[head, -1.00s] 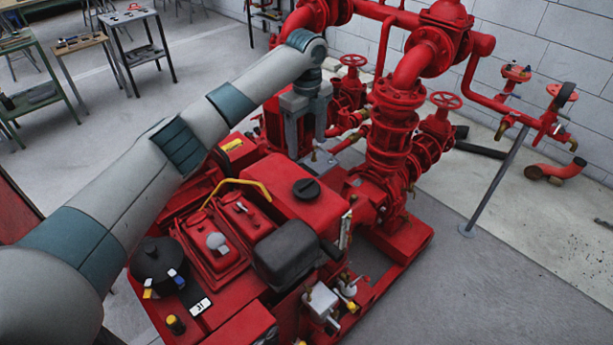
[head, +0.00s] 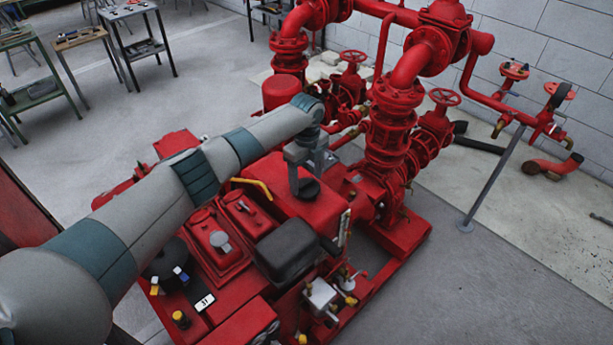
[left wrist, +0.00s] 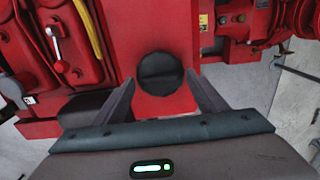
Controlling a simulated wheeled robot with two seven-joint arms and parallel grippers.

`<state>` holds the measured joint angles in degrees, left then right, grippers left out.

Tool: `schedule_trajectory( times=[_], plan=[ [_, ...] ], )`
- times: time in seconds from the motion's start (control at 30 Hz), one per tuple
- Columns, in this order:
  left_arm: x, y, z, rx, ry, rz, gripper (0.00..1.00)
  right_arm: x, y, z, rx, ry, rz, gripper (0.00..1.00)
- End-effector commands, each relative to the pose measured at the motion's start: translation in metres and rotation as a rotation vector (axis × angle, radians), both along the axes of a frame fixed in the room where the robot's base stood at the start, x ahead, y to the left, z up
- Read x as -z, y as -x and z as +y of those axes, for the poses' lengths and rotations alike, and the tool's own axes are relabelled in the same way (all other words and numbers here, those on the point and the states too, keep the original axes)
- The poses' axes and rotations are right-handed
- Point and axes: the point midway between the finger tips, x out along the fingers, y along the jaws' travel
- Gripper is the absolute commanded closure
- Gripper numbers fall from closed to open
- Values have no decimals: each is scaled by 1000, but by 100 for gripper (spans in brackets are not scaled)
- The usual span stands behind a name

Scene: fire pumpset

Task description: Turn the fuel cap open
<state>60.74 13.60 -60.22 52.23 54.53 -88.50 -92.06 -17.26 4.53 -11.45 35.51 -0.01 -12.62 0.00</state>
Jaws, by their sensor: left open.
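The fuel cap (head: 306,188) is a round black cap on top of the red fuel tank (head: 270,196). In the left wrist view the cap (left wrist: 160,73) shows as a dark disc with a raised bar across it. My left gripper (head: 303,178) is right above the cap, with its fingers pointing down. In the left wrist view the open fingers of the left gripper (left wrist: 161,98) stand at either side of the cap, with gaps between. I cannot tell whether the fingertips reach down to the cap's height. My right gripper is not in view.
A black box-shaped part (head: 287,250) and a yellow bent handle (head: 253,187) lie beside the tank on the red pumpset. Red valves and pipes (head: 392,130) rise behind it to the right. Workbenches (head: 80,40) stand at the back left.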

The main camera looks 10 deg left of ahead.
Motion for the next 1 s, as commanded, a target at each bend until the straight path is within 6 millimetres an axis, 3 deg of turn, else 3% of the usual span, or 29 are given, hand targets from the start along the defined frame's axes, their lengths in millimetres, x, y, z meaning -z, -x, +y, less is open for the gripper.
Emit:
schedule_trajectory(
  times=[0.27,0.43,1.0],
  plan=[
    [1,0,0,0,0,0,34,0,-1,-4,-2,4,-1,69],
    [0,0,0,-1,0,0,75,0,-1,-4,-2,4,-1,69],
    [-2,-1,0,-105,1,0,76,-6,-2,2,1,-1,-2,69]
  ],
)
